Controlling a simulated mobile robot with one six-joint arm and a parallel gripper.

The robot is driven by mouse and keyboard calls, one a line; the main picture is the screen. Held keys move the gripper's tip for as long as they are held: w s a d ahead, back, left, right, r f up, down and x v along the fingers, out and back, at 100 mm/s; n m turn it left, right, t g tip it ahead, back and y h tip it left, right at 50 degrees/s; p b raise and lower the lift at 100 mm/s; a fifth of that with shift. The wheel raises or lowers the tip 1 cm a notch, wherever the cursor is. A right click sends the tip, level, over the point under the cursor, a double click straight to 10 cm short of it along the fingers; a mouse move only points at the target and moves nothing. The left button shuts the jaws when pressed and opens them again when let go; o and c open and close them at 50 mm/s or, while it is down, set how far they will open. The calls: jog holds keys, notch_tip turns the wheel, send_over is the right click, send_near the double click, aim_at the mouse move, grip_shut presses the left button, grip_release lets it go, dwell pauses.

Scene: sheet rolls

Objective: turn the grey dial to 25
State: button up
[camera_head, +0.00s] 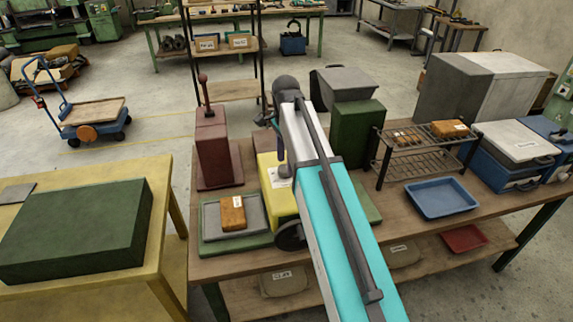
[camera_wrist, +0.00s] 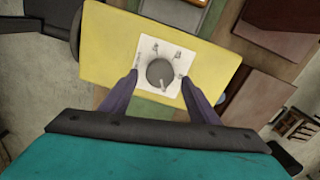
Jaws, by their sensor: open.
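The grey dial (camera_wrist: 159,72) sits on a white plate (camera_wrist: 148,48) on the face of a yellow box (camera_wrist: 108,45). A light pointer mark shows at the dial's lower edge in the wrist view. The small markings on the plate are too blurred to read. My gripper (camera_wrist: 160,79) is open, with one purple finger to each side of the dial and a gap at both sides. I cannot tell how far the fingertips are from the plate. In the head view the yellow box (camera_head: 270,175) is partly behind my arm, and the dial is hidden.
The box stands on a wooden bench (camera_head: 400,222). A grey tray (camera_head: 211,222) with an orange block (camera_head: 232,213), a dark red press-like device (camera_head: 212,150) and a green stand (camera_head: 355,132) are close by. A blue tray (camera_head: 442,199) and a wire rack (camera_head: 420,155) are at right.

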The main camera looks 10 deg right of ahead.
notch_tip(320, 180, up, 12)
jog(key=b, duration=0.3)
dwell(0.5)
dwell(0.4)
